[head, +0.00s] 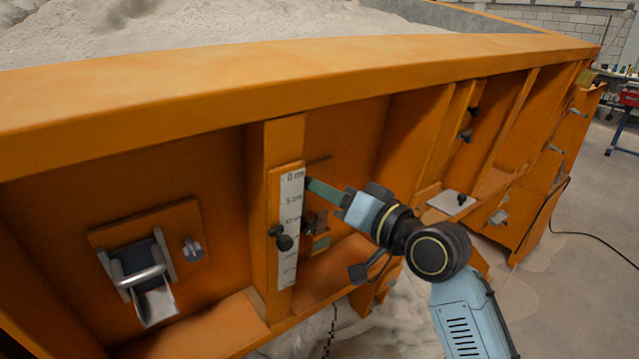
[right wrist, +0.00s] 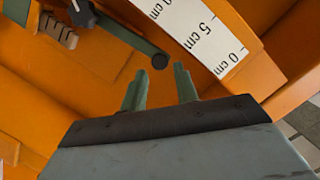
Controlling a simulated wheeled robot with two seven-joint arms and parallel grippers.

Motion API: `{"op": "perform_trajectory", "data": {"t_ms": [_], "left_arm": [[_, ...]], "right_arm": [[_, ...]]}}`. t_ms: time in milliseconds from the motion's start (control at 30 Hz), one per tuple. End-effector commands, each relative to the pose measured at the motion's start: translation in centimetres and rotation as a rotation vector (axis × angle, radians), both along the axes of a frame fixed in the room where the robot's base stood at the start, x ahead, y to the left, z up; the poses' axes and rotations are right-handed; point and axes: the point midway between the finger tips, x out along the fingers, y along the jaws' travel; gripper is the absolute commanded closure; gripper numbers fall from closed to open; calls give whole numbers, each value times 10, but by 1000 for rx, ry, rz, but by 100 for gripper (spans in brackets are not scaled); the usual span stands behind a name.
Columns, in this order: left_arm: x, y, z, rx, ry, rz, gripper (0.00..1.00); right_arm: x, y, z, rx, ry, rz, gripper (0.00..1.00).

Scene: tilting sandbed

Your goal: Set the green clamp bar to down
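The green clamp bar (right wrist: 127,36) shows in the right wrist view as a dark green arm with a round dark end. It runs alongside the scale, from a black knob (right wrist: 82,13) to its end near the 0 cm side, so it points up. In the head view it is mostly hidden by my right gripper. My right gripper (head: 312,184) reaches in from the right, beside the top of the scale. In the wrist view its two green fingers (right wrist: 160,82) are apart, with the bar's round end just beyond the gap; contact cannot be told. My left gripper is out of view.
A white centimetre scale (head: 291,215) with a black knob (head: 281,238) is on the orange post left of my gripper. A metal latch (head: 144,271) is on the panel at left. The orange sandbed rim (head: 250,84) runs above. Orange ribs stand at right.

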Motion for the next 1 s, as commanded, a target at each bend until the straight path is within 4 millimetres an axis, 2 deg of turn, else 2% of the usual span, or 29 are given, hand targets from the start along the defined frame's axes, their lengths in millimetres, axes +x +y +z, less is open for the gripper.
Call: {"op": "perform_trajectory", "data": {"t_ms": [200, 567, 800, 1000], "left_arm": [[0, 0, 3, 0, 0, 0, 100], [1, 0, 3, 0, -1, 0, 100], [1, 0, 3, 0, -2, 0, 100], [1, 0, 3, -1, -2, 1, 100]], "right_arm": [[17, 16, 1, 1, -1, -1, 70], [21, 20, 0, -1, 0, -1, 70], [21, 20, 0, -1, -1, -1, 99], [21, 19, -1, -1, 0, -1, 100]]}}
